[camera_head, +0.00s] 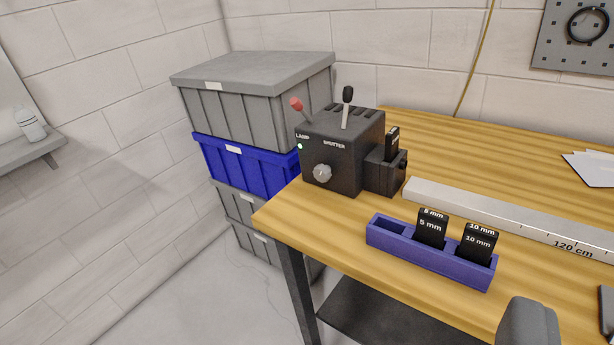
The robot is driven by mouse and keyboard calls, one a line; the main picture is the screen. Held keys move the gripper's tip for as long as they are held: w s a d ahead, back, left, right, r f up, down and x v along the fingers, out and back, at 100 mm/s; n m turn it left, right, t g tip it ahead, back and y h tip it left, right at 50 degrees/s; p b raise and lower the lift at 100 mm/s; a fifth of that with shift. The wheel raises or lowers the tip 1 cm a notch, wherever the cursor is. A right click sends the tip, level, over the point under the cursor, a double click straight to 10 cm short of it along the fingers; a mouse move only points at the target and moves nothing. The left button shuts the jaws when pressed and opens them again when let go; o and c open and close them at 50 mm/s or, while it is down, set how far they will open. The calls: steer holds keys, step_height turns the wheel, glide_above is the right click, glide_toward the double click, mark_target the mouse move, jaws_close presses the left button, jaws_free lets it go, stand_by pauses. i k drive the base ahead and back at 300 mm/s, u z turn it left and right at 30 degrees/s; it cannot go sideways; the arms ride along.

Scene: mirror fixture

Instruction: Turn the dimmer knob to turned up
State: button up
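The dimmer knob (322,173) is a small grey round knob on the front face of a black lamp box (346,150). The box stands at the left end of the wooden table. Above the knob is a small lit greenish light (300,146) under the label LAMP. A red-tipped lever (297,104) and a black-tipped lever (347,95) rise from the top of the box; the black one is by the label SHUTTER. A grey part at the bottom right edge (528,325) may be my gripper, but its fingers cannot be made out. Nothing touches the knob.
A purple rack (384,241) with black 5 mm and 10 mm blocks stands in front of the box. A long marked rail (480,209) lies to the right. Stacked grey and blue crates (240,165) stand left of the table. The floor at the lower left is clear.

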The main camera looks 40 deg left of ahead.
mark_target(322, 174)
steer(key=z, duration=0.05)
steer(key=i, duration=1)
steer(key=u, duration=0.05)
